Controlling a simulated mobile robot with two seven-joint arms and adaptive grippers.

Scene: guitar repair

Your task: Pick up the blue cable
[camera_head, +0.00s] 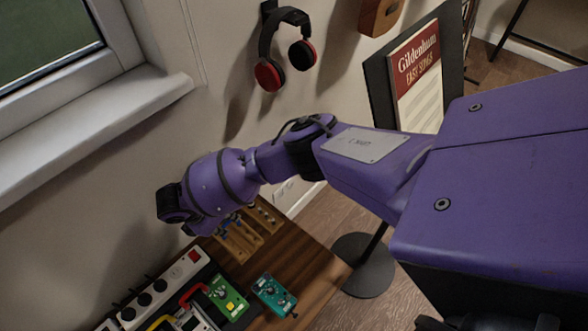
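My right arm reaches in from the right, and its dark gripper (170,204) is at the left, above the back of the wooden workbench (315,275). The fingers are seen from behind, so whether they are open or shut does not show. I cannot make out a blue cable for certain. Small blue bits (226,231) show beside a wooden rack (240,243) just below my wrist, but they are too small to identify. The arm hides part of that area. My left gripper is not in view.
On the bench are a green pedal (228,298), a teal pedal (274,294), a white power strip (155,293) and red and yellow looped items at the lower left. Headphones (285,50) hang on the wall. A music stand (368,265) stands behind my arm.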

